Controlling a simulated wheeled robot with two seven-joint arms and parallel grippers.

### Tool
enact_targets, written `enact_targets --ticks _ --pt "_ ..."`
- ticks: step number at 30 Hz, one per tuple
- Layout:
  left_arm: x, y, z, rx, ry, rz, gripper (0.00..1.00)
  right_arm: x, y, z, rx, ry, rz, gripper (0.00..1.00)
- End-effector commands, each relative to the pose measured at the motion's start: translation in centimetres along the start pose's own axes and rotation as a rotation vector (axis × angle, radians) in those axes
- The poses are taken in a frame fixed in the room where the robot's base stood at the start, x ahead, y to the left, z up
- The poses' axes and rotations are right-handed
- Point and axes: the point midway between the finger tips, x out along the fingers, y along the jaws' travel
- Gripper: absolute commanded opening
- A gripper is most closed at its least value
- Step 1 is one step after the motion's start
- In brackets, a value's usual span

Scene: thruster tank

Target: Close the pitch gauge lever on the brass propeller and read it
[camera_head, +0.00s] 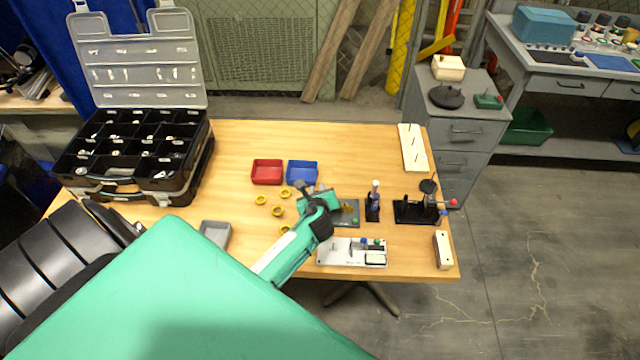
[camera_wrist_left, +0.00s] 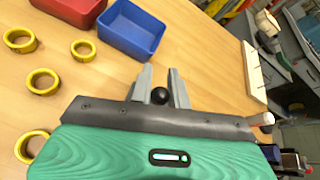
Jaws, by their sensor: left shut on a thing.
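My left gripper (camera_head: 309,190) is over the middle of the wooden table, just in front of the blue tray. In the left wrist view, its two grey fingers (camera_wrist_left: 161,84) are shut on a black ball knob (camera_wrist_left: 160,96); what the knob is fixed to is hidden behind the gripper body. A dark plate (camera_head: 349,220) with a small brass-coloured part (camera_head: 347,209) sits just right of the gripper. This may be the propeller and gauge, but my gripper and forearm cover much of it. No reading can be made out. My right gripper is not in view.
A red tray (camera_head: 267,171) and a blue tray (camera_head: 302,172) stand behind, with several yellow rings (camera_head: 278,211) in front. A slim stand (camera_head: 373,205), a black fixture (camera_head: 415,211) and a white fixture (camera_head: 340,256) lie right and front. An open black organizer (camera_head: 125,150) is left.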

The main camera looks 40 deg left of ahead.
Motion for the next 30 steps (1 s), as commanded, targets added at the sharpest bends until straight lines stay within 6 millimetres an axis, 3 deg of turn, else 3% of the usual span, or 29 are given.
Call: enact_targets --ticks 11,12,15,25,30 --pt "0.0 0.1 0.0 -0.021 0.004 -0.008 0.0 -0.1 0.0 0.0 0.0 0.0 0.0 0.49" --pt "0.0 0.1 0.0 -0.021 0.004 -0.008 0.25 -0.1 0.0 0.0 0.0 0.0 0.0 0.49" --pt "0.0 0.1 0.0 -0.02 0.004 -0.008 0.39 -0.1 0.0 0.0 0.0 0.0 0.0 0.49" --pt "-0.2 0.1 0.0 -0.02 0.003 -0.009 0.39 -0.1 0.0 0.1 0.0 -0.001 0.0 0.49" --pt "-2.0 0.2 -0.1 -0.02 0.004 -0.009 0.39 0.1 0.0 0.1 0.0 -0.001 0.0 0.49"
